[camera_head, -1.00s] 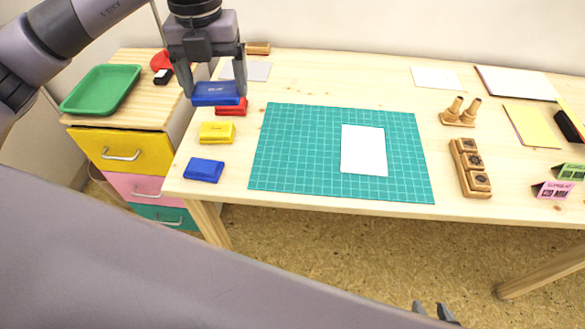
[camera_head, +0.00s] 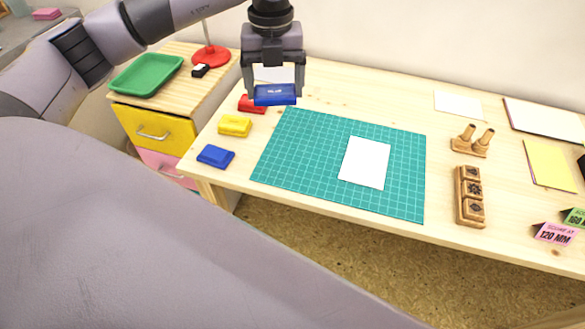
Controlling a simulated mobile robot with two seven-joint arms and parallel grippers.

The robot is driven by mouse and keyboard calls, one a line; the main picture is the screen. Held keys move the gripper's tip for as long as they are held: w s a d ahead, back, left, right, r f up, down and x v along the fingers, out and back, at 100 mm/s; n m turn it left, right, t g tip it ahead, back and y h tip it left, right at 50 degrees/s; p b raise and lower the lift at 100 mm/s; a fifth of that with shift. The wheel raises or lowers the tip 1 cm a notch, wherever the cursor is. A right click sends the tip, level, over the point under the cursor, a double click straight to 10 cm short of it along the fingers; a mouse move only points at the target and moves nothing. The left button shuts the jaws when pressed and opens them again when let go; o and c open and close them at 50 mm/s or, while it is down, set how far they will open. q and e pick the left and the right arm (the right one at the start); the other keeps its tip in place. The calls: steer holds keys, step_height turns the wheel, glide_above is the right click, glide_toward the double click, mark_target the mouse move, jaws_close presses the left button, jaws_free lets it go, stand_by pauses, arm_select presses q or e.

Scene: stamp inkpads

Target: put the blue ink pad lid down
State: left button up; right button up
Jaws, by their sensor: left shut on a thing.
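My left gripper (camera_head: 275,92) is shut on the blue ink pad lid (camera_head: 275,95), a flat blue piece with pale lettering. It holds the lid above the table, near the back left corner of the green cutting mat. The blue ink pad (camera_head: 216,156) lies on the table near the front left edge. The yellow ink pad (camera_head: 235,125) lies behind it. The red ink pad (camera_head: 252,104) is behind that, close to the held lid in the picture. My right gripper is not in view.
The green cutting mat (camera_head: 290,150) with a white card (camera_head: 365,162) covers the middle. Wooden stamps (camera_head: 472,142) and a stamp holder (camera_head: 470,197) stand to the right. A drawer unit with a green tray (camera_head: 147,75) and a red lamp base (camera_head: 211,57) is at left.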

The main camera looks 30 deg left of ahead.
arm_select(q)
steer(key=shift+w+d, duration=0.15)
steer(key=shift+d, duration=0.1)
steer(key=shift+f, duration=0.2)
glide_above(282, 166)
step_height(282, 166, down, 15)
steer(key=shift+r+p, duration=0.15)
steer(key=shift+p, duration=0.25)
steer(key=shift+f, duration=2.5)
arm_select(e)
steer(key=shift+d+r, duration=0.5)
arm_select(q)
steer(key=shift+f, duration=0.2)
steer(key=o, duration=0.9)
steer(key=shift+c, duration=0.2)
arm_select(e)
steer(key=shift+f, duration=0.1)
